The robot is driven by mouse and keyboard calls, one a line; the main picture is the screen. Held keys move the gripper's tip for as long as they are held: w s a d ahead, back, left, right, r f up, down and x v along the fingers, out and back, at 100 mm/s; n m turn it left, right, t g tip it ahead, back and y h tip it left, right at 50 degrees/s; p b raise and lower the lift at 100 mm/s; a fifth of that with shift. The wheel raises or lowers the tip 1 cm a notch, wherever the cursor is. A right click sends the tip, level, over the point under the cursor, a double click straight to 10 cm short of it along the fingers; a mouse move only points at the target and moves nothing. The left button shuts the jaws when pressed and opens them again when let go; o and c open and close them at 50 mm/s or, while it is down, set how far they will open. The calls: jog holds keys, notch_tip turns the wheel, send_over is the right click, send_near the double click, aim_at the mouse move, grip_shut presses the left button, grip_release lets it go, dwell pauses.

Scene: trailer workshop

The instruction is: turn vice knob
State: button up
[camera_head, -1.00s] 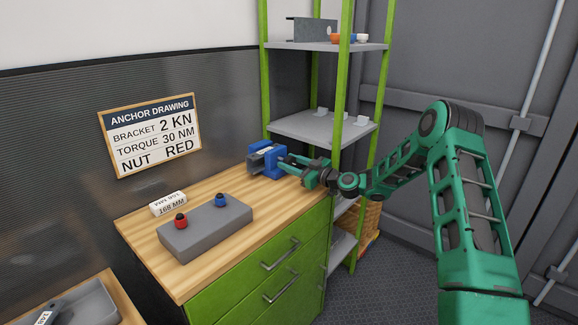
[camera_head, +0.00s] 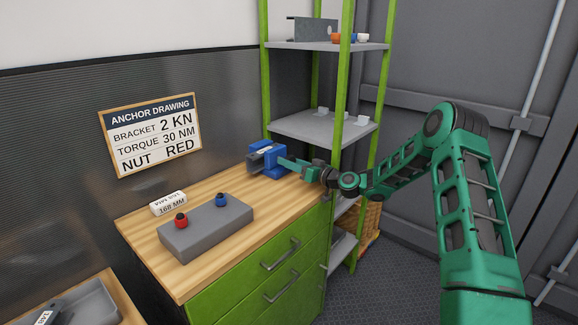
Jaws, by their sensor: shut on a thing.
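The blue vice (camera_head: 268,159) stands at the far right end of the wooden workbench top, close to the green shelf post. My gripper (camera_head: 290,164) reaches in from the right at the vice's right side. Its green fingers are shut at the place where the vice's knob would be. The knob itself is hidden by the fingers or too small to make out.
A grey block (camera_head: 206,229) with a red knob (camera_head: 181,219) and a blue knob (camera_head: 221,201) sits on the bench (camera_head: 160,262). A white label block (camera_head: 167,203) lies behind it. A green-posted shelf (camera_head: 322,129) rises right of the vice. Grey trays (camera_head: 85,305) are at lower left.

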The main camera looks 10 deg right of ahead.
jog(key=shift+d+f+m, duration=0.1)
jog(key=shift+d+m, duration=0.05)
jog(key=shift+m, duration=0.7)
jog(key=shift+d+m, duration=0.1)
jog(key=shift+m, duration=0.75)
jog(key=o, duration=1)
jog(key=shift+o, duration=0.3)
jog(key=shift+a, duration=0.1)
jog(key=v, duration=1)
jog(key=shift+s+d, duration=0.25)
jog(key=shift+s, duration=0.05)
